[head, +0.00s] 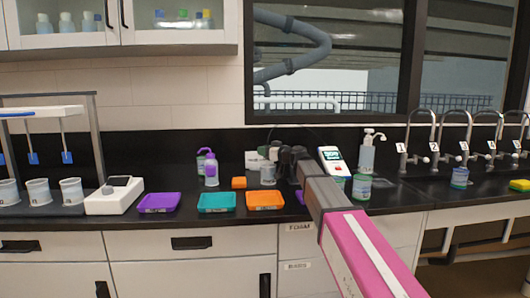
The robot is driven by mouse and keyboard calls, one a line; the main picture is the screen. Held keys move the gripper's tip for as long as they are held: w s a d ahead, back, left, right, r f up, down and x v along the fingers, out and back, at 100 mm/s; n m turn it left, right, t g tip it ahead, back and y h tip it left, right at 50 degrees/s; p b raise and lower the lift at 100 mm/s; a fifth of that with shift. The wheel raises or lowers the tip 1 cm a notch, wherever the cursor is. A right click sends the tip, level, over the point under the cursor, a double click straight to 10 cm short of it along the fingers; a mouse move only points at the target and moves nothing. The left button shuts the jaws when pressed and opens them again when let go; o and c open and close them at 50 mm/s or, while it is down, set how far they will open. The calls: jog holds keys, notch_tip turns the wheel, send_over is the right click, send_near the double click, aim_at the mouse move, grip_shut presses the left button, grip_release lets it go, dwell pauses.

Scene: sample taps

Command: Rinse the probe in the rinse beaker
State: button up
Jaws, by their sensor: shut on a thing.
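My arm (365,255) reaches from the lower right over the counter. My gripper (284,160) is small and dark at its end, partly hidden by my own wrist. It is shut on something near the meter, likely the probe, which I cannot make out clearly. A clear beaker (267,174) stands just left of and below the gripper; I cannot tell whether it is the rinse beaker or whether the probe is in it. A white handheld meter (332,160) with a teal screen stands right of the gripper. A thin dark cable arcs above the gripper.
Purple (159,203), teal (216,202) and orange (264,200) trays line the front of the counter. A purple-topped wash bottle (211,169) stands behind them. Numbered taps (420,150) stand at the right.

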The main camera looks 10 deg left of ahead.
jog(key=shift+s+a, duration=0.2)
jog(key=shift+s, duration=0.25)
jog(key=shift+s+d, duration=0.3)
jog(key=shift+d, duration=0.2)
jog(key=shift+w+a, duration=0.15)
jog(key=shift+w, duration=0.25)
dwell(0.8)
jog(key=shift+r, duration=4.8)
notch_tip(320, 180, up, 3)
jog(key=shift+f, duration=0.1)
